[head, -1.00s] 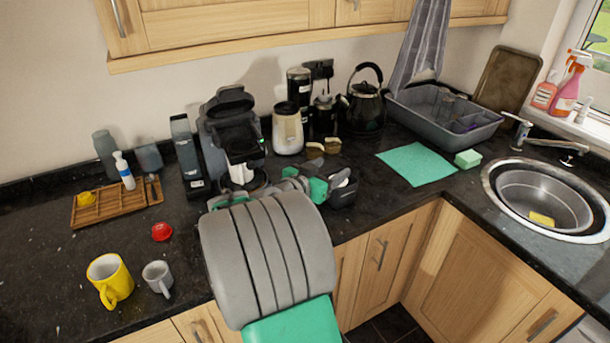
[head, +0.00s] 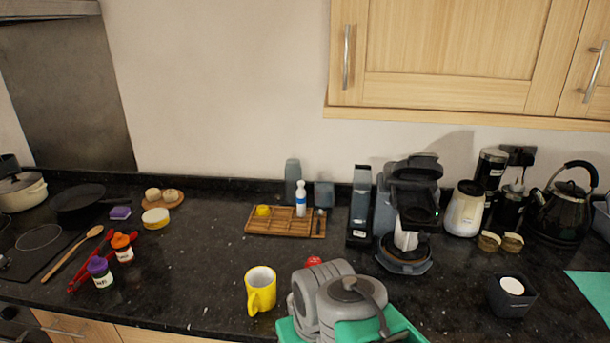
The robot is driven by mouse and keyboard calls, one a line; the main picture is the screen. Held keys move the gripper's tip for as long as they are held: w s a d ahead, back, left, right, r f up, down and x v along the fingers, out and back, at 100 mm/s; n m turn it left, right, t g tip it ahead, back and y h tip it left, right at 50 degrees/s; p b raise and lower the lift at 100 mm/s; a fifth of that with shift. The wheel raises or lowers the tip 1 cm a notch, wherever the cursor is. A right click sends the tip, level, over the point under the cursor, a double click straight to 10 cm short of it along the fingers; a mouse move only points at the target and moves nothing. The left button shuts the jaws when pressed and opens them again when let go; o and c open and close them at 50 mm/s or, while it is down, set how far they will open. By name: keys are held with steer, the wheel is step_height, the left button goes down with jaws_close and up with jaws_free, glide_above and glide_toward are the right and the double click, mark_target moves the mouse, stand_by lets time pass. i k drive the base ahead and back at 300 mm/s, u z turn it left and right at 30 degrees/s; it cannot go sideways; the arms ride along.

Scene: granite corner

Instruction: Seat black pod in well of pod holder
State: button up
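A dark, square-sided holder (head: 514,309), which looks like the pod holder, stands upright on the counter at the right. A round white disc (head: 512,286) shows in its top opening; its dark surround blends with the holder. I cannot tell whether the disc is the top of the black pod, and I see no other black pod. My arm's grey and green links fill the bottom centre, apart from the holder. My gripper is not in the picture.
A coffee machine (head: 418,170) with a white cup stands left of the holder. A yellow mug (head: 260,290) and a red pod (head: 313,261) are by my arm. A wooden tray (head: 285,228) lies behind. A kettle (head: 566,210) and green mat (head: 592,288) are at the right.

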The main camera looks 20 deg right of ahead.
mark_target(421, 220)
steer(key=z, duration=1.55)
